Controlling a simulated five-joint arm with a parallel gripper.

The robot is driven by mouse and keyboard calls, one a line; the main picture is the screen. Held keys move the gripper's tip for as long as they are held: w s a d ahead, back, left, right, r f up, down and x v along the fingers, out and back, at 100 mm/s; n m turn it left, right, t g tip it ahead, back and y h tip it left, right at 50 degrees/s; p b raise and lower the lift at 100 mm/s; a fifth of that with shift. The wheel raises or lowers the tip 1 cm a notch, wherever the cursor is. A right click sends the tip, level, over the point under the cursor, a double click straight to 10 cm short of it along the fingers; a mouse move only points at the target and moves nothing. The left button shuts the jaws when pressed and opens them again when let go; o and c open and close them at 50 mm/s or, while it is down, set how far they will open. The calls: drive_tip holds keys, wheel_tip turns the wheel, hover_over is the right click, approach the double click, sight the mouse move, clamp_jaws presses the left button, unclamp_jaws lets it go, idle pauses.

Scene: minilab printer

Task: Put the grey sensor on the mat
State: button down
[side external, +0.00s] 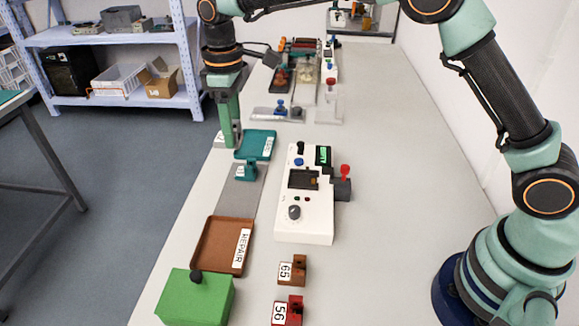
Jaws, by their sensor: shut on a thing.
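My gripper (230,143) points down at the left edge of the bench, beside the teal tray. Its green fingers are shut on a small piece with a white label (220,138), which I take to be the grey sensor. Most of that piece is hidden by the fingers, and I cannot tell its height above the bench. The flat grey mat (236,200) lies nearer the camera, between the teal tray and the brown tray. A small teal labelled block (246,171) stands at the mat's far end.
The teal tray (258,143) lies beyond the mat; the brown REPAIR tray (214,245) lies on its near side. A white device (306,215) with knobs stands to the right. A green box (195,298), brown block (292,270) and red block (288,310) are in front. The right bench is clear.

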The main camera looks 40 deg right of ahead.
wheel_tip(320, 180, down, 16)
drive_tip(key=shift+f, duration=0.25)
idle(0.3)
drive_tip(key=shift+f, duration=0.15)
drive_tip(key=shift+c, duration=1.3)
unclamp_jaws()
